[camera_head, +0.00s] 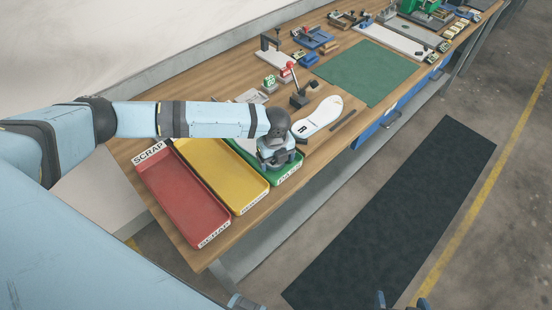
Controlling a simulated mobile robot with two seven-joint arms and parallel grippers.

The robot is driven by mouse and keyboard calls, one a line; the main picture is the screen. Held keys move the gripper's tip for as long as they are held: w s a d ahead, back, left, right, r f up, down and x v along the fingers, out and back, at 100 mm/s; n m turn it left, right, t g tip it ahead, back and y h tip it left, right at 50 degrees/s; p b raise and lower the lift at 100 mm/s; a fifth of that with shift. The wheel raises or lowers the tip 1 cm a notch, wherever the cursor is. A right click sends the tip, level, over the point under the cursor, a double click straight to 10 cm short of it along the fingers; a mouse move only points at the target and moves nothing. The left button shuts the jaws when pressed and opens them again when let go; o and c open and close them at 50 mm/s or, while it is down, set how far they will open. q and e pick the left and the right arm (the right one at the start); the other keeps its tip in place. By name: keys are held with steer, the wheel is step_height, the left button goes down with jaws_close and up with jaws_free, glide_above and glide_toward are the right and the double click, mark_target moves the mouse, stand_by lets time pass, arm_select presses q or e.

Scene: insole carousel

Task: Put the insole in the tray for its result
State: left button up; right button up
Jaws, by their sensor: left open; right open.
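The white insole (322,114), with a black mark near its heel, lies flat on the wooden bench to the right of the trays. The red tray (178,190) is labelled SCRAP. The yellow tray (213,172) is in the middle, its label too small to read. The green tray (246,150) is on the right, partly hidden by my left arm. My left gripper (278,165) points down over the green tray, left of the insole and apart from it; its fingertips are hard to make out. My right gripper (401,301) shows only two spread fingertips at the bottom edge, empty.
A dark bar (342,121) lies right of the insole. A red-knobbed fixture (299,92) and a small green-and-white block (270,82) stand behind it. The green mat (367,72) is bare. More tools and fixtures crowd the far bench. A dark floor mat (400,210) lies in front.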

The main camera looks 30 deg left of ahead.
arm_select(q)
step_height(320, 180, up, 12)
steer(key=shift+s+a+f+b, duration=0.15)
steer(key=shift+s+f+b, duration=0.1)
steer(key=shift+b, duration=0.1)
stand_by(0.5)
